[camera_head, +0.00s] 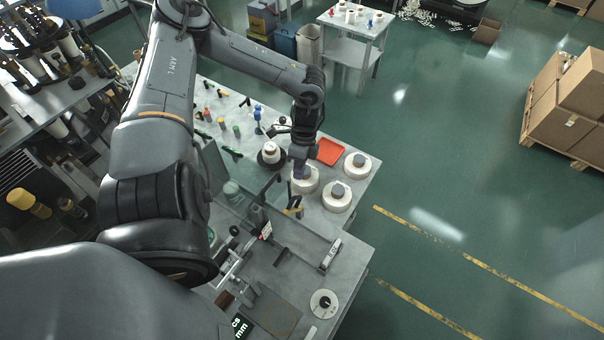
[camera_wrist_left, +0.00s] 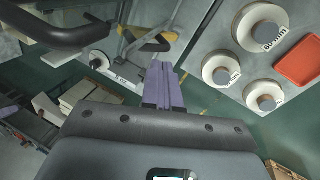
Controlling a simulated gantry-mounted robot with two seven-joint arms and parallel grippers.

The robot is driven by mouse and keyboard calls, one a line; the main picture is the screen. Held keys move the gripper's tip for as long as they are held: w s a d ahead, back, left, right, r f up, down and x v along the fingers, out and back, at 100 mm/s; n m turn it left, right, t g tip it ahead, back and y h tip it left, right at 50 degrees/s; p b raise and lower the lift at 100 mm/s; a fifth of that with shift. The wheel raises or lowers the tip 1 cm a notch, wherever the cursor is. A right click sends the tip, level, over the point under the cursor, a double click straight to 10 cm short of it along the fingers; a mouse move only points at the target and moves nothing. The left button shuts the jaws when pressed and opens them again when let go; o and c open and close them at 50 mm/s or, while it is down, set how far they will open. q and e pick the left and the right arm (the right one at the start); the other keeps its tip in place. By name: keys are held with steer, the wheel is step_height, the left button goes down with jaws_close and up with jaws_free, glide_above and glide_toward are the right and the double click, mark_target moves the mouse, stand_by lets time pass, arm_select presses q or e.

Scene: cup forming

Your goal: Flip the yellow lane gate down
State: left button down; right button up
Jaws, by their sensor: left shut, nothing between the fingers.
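The yellow lane gate (camera_head: 293,205) is a small yellow piece with dark parts on the bench, beside the measuring fixture. In the left wrist view the yellow gate (camera_wrist_left: 155,42) shows as a bent yellow and black bar just beyond my fingertips. It looks raised, but its exact angle is hard to tell. My left gripper (camera_head: 299,168) hangs above the bench, a little behind the gate in the head view. Its purple fingers (camera_wrist_left: 163,85) are shut with nothing between them, apart from the gate as far as I can see. My right gripper is not in view.
White round blocks with grey knobs (camera_head: 336,196) stand right of the gate, near an orange tray (camera_head: 329,151). A clear panel (camera_head: 215,172) and a metal fixture with a lever (camera_head: 235,262) stand to the left. A white disc (camera_head: 323,303) lies near the front edge.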

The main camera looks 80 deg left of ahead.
arm_select(q)
step_height(320, 180, up, 7)
steer(key=s+d, duration=0.1)
steer(key=s, duration=0.1)
steer(key=shift+f+b, duration=0.2)
steer(key=shift+b, duration=0.1)
